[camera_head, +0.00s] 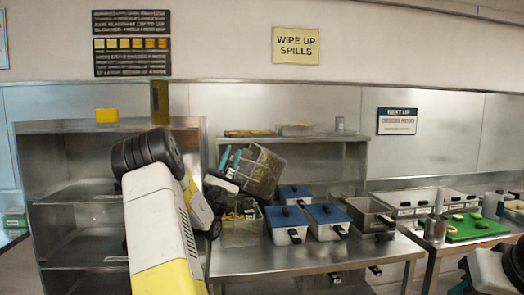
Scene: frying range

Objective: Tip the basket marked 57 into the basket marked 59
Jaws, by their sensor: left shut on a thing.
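My left gripper (231,168) is shut on a wire basket (264,172), beside its left side. The basket is raised and tilted steeply above the counter. A second wire basket (242,233) stands upright on the counter just below, with yellowish pieces showing in and near its top. I cannot read a number on either basket, nor tell how much is in the raised one. My left arm hides part of the area left of the baskets. Only part of my right arm shows at the bottom right corner; its gripper is out of view.
Several lidded containers with blue tops (327,213) stand right of the lower basket, close to it. A grey open pan (370,214) is beyond them. A shelf (345,139) is behind the raised basket. The steel counter's front (300,258) is clear.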

